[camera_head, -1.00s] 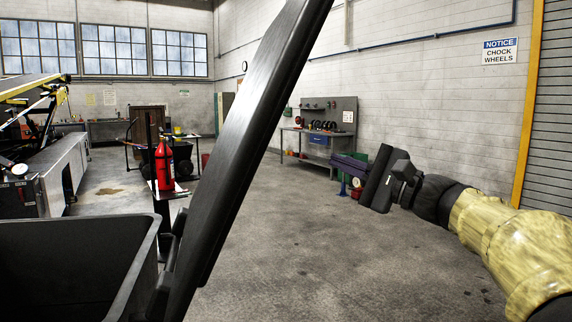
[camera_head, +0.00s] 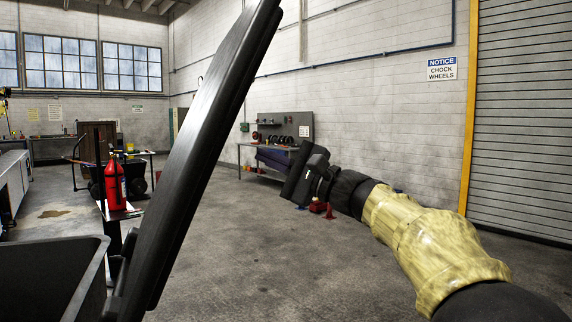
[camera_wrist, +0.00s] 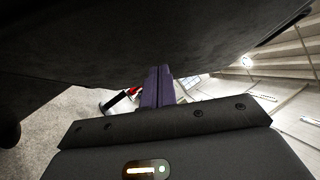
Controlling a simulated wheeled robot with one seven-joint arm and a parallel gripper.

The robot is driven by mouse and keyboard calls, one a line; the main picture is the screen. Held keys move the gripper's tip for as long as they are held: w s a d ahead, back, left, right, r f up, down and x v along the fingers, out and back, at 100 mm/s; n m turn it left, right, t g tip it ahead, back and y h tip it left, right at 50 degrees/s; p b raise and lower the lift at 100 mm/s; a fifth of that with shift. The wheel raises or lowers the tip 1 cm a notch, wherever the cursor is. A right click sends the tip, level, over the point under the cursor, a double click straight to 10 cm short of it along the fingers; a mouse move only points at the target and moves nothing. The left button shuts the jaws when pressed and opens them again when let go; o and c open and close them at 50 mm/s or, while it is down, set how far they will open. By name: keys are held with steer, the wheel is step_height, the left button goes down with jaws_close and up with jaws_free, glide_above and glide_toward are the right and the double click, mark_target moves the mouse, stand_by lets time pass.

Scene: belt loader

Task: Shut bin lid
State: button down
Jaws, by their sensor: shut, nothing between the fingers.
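The dark bin (camera_head: 60,275) is at the lower left of the head view, only its upper part showing. Its black lid (camera_head: 195,150) stands open, steeply raised and leaning right from the bin's right edge. My gripper (camera_head: 268,158) is to the right of the lid in the head view, with its purple fingers shut and empty, pointing left. A gap shows between fingers and lid there. In the wrist view, the shut purple fingers (camera_wrist: 158,88) reach up to the edge of a large dark surface, probably the lid; I cannot tell whether they touch.
A red fire extinguisher (camera_head: 115,180) stands on a small table beyond the bin. A roller door (camera_head: 520,120) is at the right.

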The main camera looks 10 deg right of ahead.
steer(key=a+r, duration=0.2)
steer(key=a, duration=0.4)
steer(key=shift+w+a+r, duration=0.2)
steer(key=shift+w+r, duration=0.2)
steer(key=shift+w, duration=0.05)
steer(key=shift+r+p, duration=0.1)
steer(key=shift+p, duration=0.25)
